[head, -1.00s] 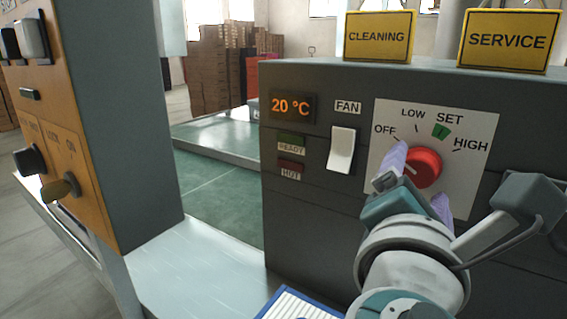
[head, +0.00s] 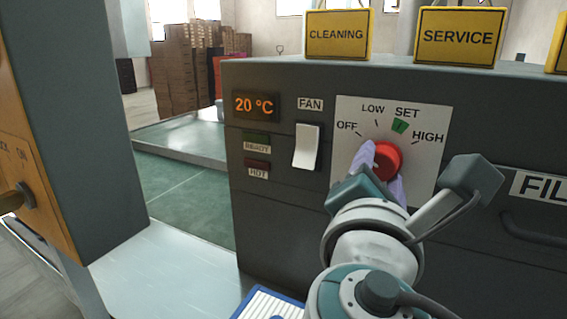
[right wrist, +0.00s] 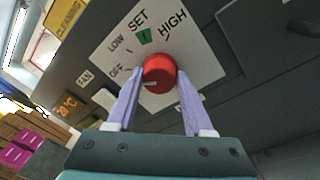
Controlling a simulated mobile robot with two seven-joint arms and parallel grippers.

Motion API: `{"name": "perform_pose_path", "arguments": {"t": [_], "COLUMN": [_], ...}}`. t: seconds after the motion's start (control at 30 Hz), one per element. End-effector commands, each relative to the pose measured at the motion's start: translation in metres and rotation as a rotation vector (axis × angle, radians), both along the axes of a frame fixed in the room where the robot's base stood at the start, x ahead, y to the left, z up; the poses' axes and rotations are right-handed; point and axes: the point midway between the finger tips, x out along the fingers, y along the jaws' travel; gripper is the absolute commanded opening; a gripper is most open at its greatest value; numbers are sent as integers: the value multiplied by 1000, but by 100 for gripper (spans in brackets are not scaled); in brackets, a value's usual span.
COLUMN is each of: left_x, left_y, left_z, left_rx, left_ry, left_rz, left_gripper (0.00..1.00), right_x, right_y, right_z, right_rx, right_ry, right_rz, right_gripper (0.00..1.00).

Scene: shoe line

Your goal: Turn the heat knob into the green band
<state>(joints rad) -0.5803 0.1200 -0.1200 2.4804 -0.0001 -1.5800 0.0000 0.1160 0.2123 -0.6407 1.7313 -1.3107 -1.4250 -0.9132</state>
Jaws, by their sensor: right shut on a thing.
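The red heat knob (head: 386,161) sits on a white dial plate (head: 425,115) marked OFF, LOW, SET and HIGH. The green band (head: 400,125) is a small patch under SET. In the right wrist view the knob (right wrist: 160,72) has a pale mark at its lower left, on the OFF side and away from the green band (right wrist: 145,36). My right gripper (head: 382,172) is shut on the knob, with one lilac finger on each side; its fingers also show in the right wrist view (right wrist: 158,100). My left gripper is not in view.
The dark machine front carries a display reading 20 °C (head: 256,106), a white fan switch (head: 307,146), and READY (head: 256,143) and HOT (head: 257,168) lamps. CLEANING (head: 338,34) and SERVICE (head: 459,37) signs stand on top. An orange-fronted cabinet (head: 25,160) stands at left.

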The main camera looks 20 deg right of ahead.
Motion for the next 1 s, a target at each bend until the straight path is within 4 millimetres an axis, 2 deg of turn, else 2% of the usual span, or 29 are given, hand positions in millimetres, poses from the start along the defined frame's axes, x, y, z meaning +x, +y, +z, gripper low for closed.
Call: {"name": "perform_pose_path", "arguments": {"t": [0.03, 0.13, 0.17, 0.57, 1.0], "left_x": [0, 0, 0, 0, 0], "left_y": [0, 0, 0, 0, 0], "left_z": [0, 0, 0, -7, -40], "left_rx": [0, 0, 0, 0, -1], "left_ry": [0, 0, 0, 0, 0], "left_rz": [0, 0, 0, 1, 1], "left_gripper": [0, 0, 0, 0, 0], "right_x": [0, 0, 0, 0, 0], "right_y": [0, 0, 0, 0, -1], "right_z": [0, 0, 0, -3, -7], "right_rx": [-1, -1, -1, 48, 282], "right_ry": [1, 1, 1, -55, -329], "right_rz": [0, 0, 0, -1, -4], "right_gripper": [12, 1, 0, 0, 0]}}
